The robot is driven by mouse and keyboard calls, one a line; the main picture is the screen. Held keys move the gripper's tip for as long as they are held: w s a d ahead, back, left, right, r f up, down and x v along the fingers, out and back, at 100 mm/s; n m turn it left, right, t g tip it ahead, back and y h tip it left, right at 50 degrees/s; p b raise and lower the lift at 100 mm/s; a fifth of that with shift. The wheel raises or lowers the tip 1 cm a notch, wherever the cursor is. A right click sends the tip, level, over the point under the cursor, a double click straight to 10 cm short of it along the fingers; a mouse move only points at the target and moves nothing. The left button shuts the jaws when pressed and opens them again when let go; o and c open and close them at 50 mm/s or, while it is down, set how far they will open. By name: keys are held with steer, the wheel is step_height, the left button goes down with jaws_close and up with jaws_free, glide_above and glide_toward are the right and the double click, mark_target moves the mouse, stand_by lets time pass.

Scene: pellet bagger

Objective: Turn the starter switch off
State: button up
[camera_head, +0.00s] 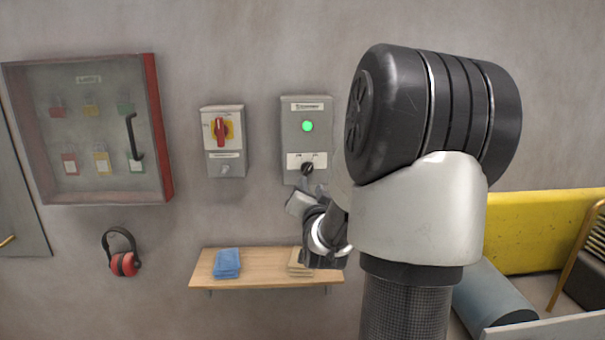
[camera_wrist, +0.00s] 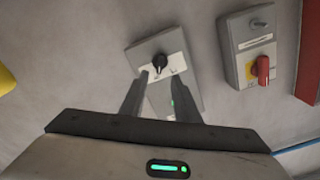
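The starter box is a grey wall box (camera_head: 306,113) with a lit green lamp (camera_head: 308,126) above a black rotary switch (camera_head: 307,168) on a white label plate. The label text is too small to read and the knob's exact setting is unclear. My gripper (camera_head: 304,187) is just below the switch in the head view. In the wrist view the black switch (camera_wrist: 160,62) lies just beyond my open fingers (camera_wrist: 161,78), centred between them. The fingers appear empty. I cannot tell whether they touch the knob. Part of the box's face is hidden behind them.
A second grey box with a red handle on yellow (camera_head: 221,131) is to the left. A lockout cabinet (camera_head: 88,130) and red ear defenders (camera_head: 124,262) hang further left. A wooden shelf (camera_head: 250,265) with blue cloths (camera_head: 227,263) is below. My arm covers the right.

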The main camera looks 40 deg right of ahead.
mark_target(308, 172)
steer(key=p+x, duration=0.1)
steer(key=x, duration=0.9)
steer(key=shift+a, duration=0.1)
steer(key=shift+c, duration=0.2)
jaws_close()
